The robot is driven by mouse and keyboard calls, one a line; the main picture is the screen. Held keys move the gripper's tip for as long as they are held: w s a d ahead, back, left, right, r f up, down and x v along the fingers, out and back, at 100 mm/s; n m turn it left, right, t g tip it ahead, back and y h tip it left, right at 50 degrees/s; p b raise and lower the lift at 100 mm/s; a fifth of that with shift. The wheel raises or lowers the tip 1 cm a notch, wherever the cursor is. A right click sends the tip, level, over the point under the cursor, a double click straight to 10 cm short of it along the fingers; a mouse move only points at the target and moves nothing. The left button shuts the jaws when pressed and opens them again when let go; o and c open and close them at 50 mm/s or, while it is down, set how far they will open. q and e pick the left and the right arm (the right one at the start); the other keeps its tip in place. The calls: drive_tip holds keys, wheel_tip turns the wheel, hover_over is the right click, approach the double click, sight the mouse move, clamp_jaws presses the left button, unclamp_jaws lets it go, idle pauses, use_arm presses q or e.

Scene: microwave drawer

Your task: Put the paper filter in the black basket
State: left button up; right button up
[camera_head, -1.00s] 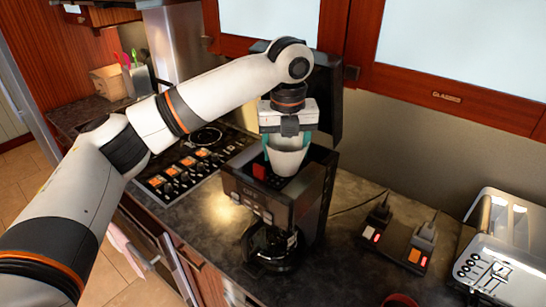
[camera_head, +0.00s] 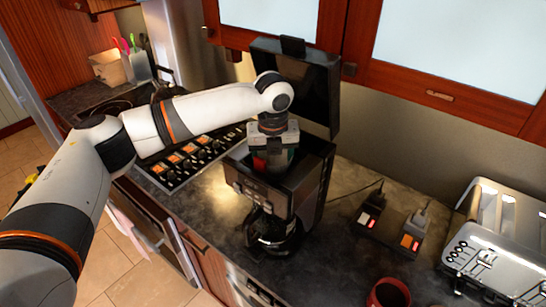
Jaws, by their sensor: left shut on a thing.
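My left gripper (camera_head: 272,158) points straight down into the open top of the black coffee maker (camera_head: 302,192). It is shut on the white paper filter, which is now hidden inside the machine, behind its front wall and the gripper. The black basket is inside the coffee maker's top and cannot be made out clearly. A small red part (camera_head: 259,164) shows at the opening beside the gripper. The coffee maker's lid (camera_head: 308,80) stands open behind my wrist. My right gripper is out of view.
A glass pot (camera_head: 272,232) sits low in the coffee maker. A power strip (camera_head: 392,228), a toaster (camera_head: 497,245) and a red mug (camera_head: 388,293) are to the right. Cabinets hang above.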

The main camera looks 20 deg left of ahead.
use_arm(q)
drive_tip(key=shift+f, duration=0.1)
drive_tip(key=o, duration=0.7)
drive_tip(key=shift+d, duration=0.1)
drive_tip(key=shift+r+b, duration=0.3)
drive_tip(key=shift+r, duration=0.1)
drive_tip(key=r+b, duration=0.1)
drive_tip(key=r, duration=0.2)
drive_tip(key=s+r+b, duration=0.1)
drive_tip(key=r, duration=0.3)
drive_tip(key=r+b, duration=0.2)
drive_tip(key=r, duration=0.2)
drive_tip(key=shift+s+d+r, duration=0.15)
drive_tip(key=shift+d+r, duration=0.05)
